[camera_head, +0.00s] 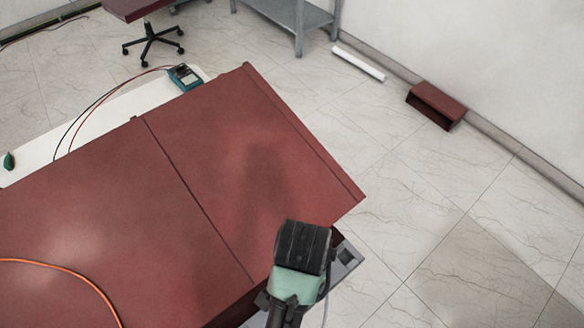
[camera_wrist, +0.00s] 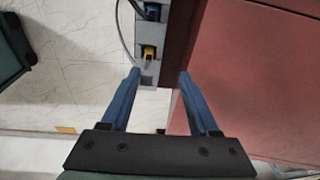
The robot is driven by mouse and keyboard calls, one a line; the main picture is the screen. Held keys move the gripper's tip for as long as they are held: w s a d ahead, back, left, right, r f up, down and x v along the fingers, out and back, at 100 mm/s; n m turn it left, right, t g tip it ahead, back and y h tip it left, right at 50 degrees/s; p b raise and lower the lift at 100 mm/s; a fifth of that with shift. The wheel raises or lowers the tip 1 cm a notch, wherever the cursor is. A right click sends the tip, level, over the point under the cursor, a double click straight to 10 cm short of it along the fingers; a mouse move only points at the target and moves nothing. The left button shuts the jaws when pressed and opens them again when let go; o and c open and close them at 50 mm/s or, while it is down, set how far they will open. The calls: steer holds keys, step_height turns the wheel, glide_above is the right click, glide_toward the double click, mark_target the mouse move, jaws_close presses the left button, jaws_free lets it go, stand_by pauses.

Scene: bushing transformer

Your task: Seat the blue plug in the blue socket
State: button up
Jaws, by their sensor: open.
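A narrow grey socket panel (camera_wrist: 141,30) runs along the side of the red cabinet in the wrist view. A small blue piece (camera_wrist: 152,12) sits at its top, near a grey cable (camera_wrist: 120,38); I cannot tell whether it is the blue plug, the blue socket or both. A yellow piece (camera_wrist: 149,52) is in the panel below it. My gripper (camera_wrist: 159,73) is open, with its blue fingers on either side of the panel's lower end and no plug visible between them. In the head view my fingers are hidden behind my dark wrist.
The red cabinet (camera_head: 120,220) fills the left and middle of the head view, with an orange cable (camera_head: 60,266) on top. Part of the grey panel (camera_head: 347,256) shows beside my wrist. A meter (camera_head: 185,77) lies on the white surface behind.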

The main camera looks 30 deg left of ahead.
steer(key=shift+g, duration=0.9)
steer(key=s+f, duration=0.1)
steer(key=f, duration=0.2)
steer(key=s+f, duration=0.2)
steer(key=f, duration=0.1)
steer(key=s+f, duration=0.1)
steer(key=f, duration=0.2)
steer(key=shift+s+a, duration=0.2)
steer(key=shift+s, duration=0.05)
steer(key=shift+w+f, duration=0.15)
steer(key=shift+f, duration=2.75)
jaws_close()
